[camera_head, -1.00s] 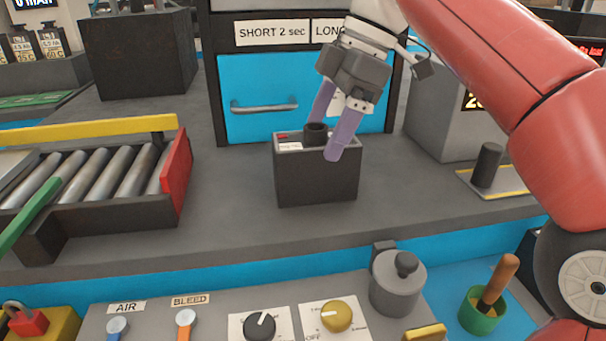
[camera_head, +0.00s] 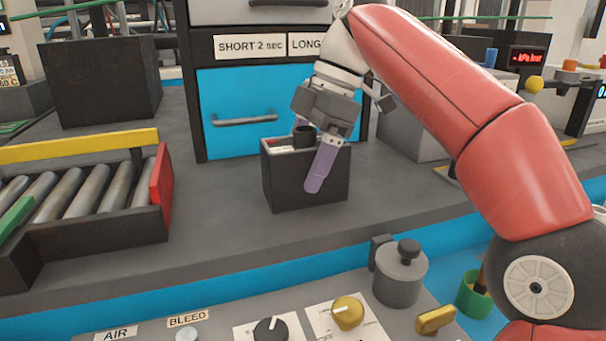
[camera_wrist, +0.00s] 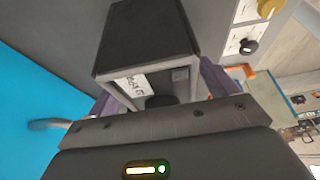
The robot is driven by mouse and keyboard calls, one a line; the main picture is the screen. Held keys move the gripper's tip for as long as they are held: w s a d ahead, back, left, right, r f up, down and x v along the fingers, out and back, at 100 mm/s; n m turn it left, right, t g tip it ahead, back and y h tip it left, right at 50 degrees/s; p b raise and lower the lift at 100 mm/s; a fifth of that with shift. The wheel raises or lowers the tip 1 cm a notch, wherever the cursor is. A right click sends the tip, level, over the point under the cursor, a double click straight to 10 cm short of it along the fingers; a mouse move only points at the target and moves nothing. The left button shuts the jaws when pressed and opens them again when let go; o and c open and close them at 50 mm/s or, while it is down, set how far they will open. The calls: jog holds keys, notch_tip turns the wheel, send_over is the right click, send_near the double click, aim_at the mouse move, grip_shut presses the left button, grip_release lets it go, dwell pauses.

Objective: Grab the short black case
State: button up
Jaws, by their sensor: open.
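The short black case (camera_head: 300,182) stands upright on the grey bench, in front of the blue drawer. It has a grey top with a black round knob, a white label and a red mark. My gripper (camera_head: 309,158) is open around its upper part. One purple finger hangs before the front face; the other is mostly hidden behind the case. In the wrist view the case (camera_wrist: 148,42) lies between the two purple fingers (camera_wrist: 160,82). I cannot tell whether either finger touches it.
A roller conveyor (camera_head: 85,199) with a red end plate (camera_head: 162,180) stands to the left. A large dark box (camera_head: 100,82) is behind it. The blue drawer (camera_head: 262,100) has a protruding handle (camera_head: 245,120). A control panel with knobs (camera_head: 348,313) lies in front.

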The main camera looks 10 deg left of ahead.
jog(key=shift+f, duration=0.2)
jog(key=shift+c, duration=0.4)
jog(key=c, duration=1.2)
